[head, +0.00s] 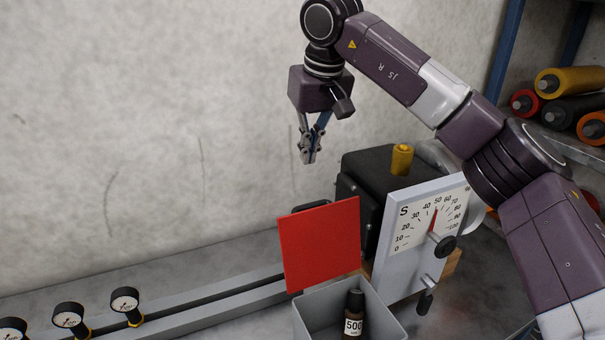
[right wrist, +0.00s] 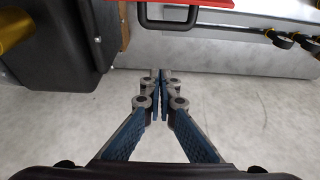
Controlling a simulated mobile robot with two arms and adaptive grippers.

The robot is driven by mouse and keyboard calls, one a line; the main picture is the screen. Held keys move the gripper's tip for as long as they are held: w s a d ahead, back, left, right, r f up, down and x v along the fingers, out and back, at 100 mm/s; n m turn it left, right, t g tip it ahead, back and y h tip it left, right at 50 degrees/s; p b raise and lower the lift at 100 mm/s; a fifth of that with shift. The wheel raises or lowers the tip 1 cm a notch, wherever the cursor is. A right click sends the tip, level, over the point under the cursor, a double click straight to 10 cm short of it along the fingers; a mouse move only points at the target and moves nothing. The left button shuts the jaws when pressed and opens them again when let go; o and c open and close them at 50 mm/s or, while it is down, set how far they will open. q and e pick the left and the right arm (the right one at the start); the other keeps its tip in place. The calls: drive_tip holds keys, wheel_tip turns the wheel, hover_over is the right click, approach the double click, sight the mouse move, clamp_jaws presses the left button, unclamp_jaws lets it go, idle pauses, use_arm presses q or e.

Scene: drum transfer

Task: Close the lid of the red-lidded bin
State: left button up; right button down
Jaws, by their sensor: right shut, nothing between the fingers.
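The red lid (head: 320,243) stands up, open, at the back edge of the grey bin (head: 318,305). A dark bottle marked 500 (head: 354,318) stands in the bin. My right gripper (head: 308,160) is shut and empty, pointing down above and behind the lid, apart from it. In the right wrist view its fingertips (right wrist: 158,82) meet. There a dark handle (right wrist: 168,20) shows beside the edge of the red lid (right wrist: 185,3), beyond the fingertips. My left gripper is not in view.
A dial panel (head: 425,235) and a black machine (head: 365,175) with a yellow cap stand just right of the lid. Several gauges (head: 70,315) line the rail at left. Rollers (head: 570,82) lie on a rack at right. The space left of my gripper is free.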

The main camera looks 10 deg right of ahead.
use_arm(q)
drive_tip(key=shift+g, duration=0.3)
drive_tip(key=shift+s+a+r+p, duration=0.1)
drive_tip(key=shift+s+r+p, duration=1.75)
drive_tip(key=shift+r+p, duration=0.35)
use_arm(e)
wheel_tip(320, 180, down, 9)
drive_tip(key=s, duration=0.1)
drive_tip(key=shift+s, duration=0.25)
